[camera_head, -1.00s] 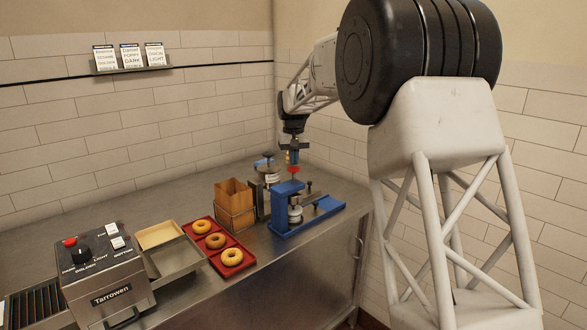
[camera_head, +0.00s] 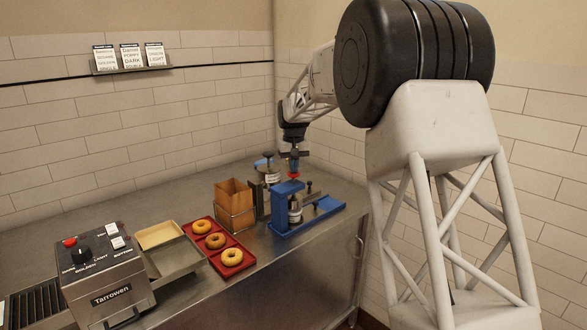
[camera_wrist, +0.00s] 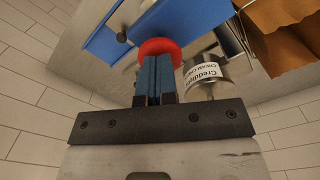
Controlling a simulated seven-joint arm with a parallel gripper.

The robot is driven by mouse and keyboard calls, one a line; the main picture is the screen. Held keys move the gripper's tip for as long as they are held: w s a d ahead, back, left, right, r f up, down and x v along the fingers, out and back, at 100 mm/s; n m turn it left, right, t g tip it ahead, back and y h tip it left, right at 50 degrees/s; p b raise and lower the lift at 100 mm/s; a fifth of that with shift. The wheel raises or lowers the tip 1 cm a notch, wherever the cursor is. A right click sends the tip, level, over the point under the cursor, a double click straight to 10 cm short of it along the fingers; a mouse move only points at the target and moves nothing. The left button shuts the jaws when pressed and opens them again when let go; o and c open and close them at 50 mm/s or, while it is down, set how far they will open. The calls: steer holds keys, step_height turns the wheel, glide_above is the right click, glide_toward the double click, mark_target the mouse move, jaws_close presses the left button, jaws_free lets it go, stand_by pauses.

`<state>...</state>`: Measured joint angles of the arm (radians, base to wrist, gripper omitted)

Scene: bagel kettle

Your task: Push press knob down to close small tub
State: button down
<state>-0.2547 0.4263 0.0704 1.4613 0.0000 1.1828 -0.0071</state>
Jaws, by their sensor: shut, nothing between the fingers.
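The blue press (camera_head: 281,205) stands near the counter's right end, with its red press knob (camera_head: 294,178) on top. A small pale tub (camera_head: 295,212) sits under the press, partly hidden by its frame. My gripper (camera_head: 294,168) is shut and empty, pointing down right above the knob. In the wrist view the shut blue fingers (camera_wrist: 154,66) overlap the near edge of the round red knob (camera_wrist: 160,46), with the blue press body (camera_wrist: 172,18) beyond. I cannot tell for sure whether the fingertips touch the knob.
A labelled metal canister (camera_wrist: 206,76) stands close beside the knob; it also shows behind the press (camera_head: 271,179). A brown box in a wire holder (camera_head: 234,197) and a red bagel tray (camera_head: 237,270) lie to the left. Bare counter (camera_head: 310,240) is in front.

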steer(key=shift+f, duration=0.85)
steer(key=shift+r, duration=2.9)
steer(key=shift+r, duration=0.1)
steer(key=shift+r, duration=2.9)
